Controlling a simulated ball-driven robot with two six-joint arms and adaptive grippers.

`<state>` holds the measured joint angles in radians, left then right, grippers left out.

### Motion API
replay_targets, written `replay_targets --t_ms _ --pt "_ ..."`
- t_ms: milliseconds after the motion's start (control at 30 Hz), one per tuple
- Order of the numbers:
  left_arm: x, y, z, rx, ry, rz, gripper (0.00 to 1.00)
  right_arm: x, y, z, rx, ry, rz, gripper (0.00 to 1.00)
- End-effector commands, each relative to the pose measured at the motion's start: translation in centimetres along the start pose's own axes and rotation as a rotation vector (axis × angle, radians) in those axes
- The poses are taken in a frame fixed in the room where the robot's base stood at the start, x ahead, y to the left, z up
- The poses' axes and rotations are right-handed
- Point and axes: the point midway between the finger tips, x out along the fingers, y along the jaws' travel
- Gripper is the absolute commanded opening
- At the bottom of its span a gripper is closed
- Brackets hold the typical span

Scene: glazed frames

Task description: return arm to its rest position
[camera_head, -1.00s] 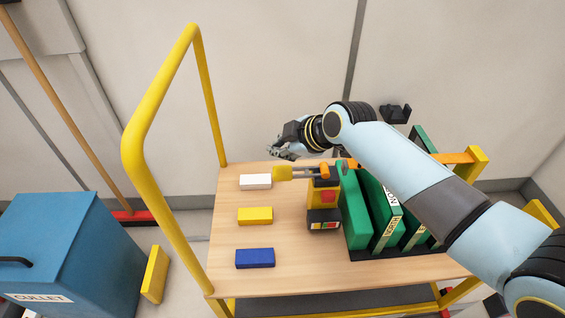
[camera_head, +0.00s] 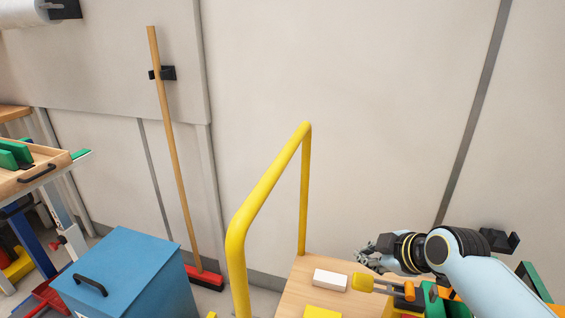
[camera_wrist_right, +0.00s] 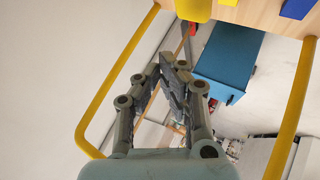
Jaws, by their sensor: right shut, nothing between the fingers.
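My right arm (camera_head: 490,287) comes in from the lower right in the head view. Its gripper (camera_head: 366,258) points left, above the far edge of the wooden cart top (camera_head: 296,296). The gripper is shut and empty; it also shows in the right wrist view (camera_wrist_right: 177,66), with nothing between its fingers. A white block (camera_head: 330,280) lies on the cart top just left of and below the gripper, apart from it. A yellow-ended tool (camera_head: 362,282) lies close below the gripper. My left gripper is in neither view.
The cart's yellow handle (camera_head: 262,195) rises left of the gripper. A blue bin (camera_head: 125,275) stands left of the cart. A broom (camera_head: 172,150) leans on the wall behind. A yellow block (camera_head: 322,312) and green pieces (camera_head: 440,300) are at the bottom edge.

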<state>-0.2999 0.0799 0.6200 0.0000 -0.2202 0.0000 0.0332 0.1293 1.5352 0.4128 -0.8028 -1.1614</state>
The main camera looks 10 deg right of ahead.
Motion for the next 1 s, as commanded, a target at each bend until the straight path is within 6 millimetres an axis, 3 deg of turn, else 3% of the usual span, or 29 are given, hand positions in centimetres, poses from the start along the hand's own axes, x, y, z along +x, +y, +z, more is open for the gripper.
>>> replay_targets --t_ms 133,300,600,900,1000 --pt "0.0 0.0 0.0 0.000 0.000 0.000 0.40 -3.8 -3.8 1.1 0.130 -0.071 -0.063 0.00" --pt "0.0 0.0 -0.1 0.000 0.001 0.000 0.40 -10.9 -8.4 3.0 0.372 -0.229 -0.110 0.00" --pt "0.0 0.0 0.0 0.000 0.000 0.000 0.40 -20.1 -12.0 4.8 0.663 -0.426 -0.074 0.00" --pt "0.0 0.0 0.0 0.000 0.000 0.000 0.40 -27.0 -13.7 5.7 0.876 -0.559 0.001 0.00" --pt "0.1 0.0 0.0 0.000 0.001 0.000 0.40 -24.9 -14.3 6.9 0.878 -0.569 -0.004 0.00"
